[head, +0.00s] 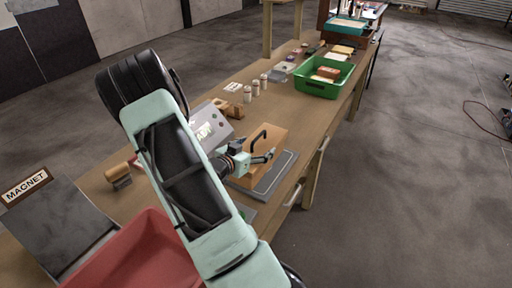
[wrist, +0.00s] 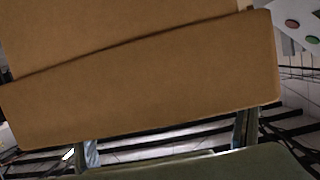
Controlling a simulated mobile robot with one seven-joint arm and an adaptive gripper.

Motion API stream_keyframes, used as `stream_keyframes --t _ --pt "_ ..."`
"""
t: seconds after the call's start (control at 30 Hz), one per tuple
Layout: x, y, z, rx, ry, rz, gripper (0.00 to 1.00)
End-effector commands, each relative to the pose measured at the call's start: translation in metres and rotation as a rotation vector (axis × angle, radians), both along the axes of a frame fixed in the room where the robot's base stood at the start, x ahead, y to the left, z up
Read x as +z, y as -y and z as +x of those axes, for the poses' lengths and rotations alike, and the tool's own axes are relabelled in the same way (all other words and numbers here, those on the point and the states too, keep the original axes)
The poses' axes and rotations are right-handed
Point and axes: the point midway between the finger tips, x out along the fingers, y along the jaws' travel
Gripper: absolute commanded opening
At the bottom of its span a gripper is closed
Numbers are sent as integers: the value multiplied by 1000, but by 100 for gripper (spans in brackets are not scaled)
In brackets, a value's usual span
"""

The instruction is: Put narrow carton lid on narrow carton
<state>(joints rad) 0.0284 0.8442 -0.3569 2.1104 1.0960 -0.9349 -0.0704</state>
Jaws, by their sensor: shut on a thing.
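My gripper (head: 266,157) is at the tan cardboard carton (head: 277,137) on the grey plate in the head view. In the wrist view, a tan cardboard strip, which looks like the narrow carton lid (wrist: 150,90), spans the picture between the finger tips. My gripper is shut on it. A second tan panel, apparently the narrow carton (wrist: 110,28), shows above and behind it, with a dark slanted line between them. Whether the two touch is not clear. In the head view I cannot separate lid from carton; my arm and gripper partly cover them.
A grey plate (head: 271,183) lies under the carton near the bench's right edge. A grey panel box (head: 209,127) stands behind my arm. A red bin (head: 125,255) and a dark MAGNET board (head: 65,228) are in front. A green crate (head: 318,89) and small bottles stand farther back.

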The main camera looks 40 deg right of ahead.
Motion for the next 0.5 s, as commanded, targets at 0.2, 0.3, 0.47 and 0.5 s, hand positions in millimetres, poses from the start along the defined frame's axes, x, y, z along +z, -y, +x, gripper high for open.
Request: stream_keyframes --t 0.2,0.3,0.47,0.5 --pt "-4 0 0 0 0 0 54" --pt "-6 0 0 0 0 0 54" --pt "-8 0 0 0 0 0 54" --pt "-8 0 0 0 0 0 54"
